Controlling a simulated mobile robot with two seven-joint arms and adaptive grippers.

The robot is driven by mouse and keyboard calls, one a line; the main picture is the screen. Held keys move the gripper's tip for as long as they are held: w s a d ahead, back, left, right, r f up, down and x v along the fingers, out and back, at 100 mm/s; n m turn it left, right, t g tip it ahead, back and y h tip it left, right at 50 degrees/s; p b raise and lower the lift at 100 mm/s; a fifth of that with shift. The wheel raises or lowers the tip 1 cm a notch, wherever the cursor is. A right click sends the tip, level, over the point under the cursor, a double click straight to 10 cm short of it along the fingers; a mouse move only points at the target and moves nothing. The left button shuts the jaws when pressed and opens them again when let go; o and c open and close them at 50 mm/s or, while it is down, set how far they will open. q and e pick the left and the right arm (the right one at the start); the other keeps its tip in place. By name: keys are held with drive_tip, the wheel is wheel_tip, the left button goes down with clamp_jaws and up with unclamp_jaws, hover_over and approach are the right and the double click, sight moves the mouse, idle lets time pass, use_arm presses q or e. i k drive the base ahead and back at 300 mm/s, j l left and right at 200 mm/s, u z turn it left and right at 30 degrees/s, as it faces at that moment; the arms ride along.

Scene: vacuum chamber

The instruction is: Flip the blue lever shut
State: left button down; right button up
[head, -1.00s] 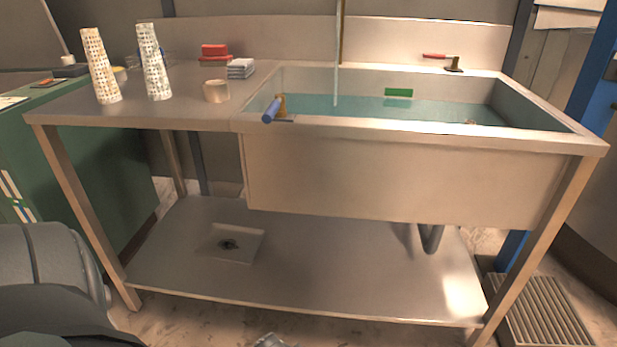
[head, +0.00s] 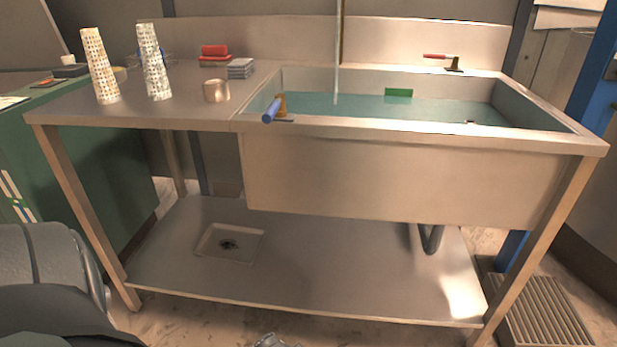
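The blue lever (head: 271,111) is on a brass valve (head: 281,103) at the sink's front left corner. Its blue handle points down and toward me, over the front rim of the sink (head: 400,128). A grey arm link of mine is at the lower left, well away from the lever. A small grey piece (head: 270,341) at the bottom edge may be the tip of my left gripper; it is mostly cut off, so its opening cannot be told. My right gripper is not in view. Nothing touches the lever.
A red-handled valve (head: 442,59) sits at the back right. Water with a green block (head: 398,93) fills the basin. Two perforated cones (head: 100,65) (head: 153,62), a copper-coloured ring (head: 216,91), a grey stack (head: 240,68) and red blocks (head: 214,52) stand on the left counter.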

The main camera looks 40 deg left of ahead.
sight(276, 108)
drive_tip(key=u, duration=1.45)
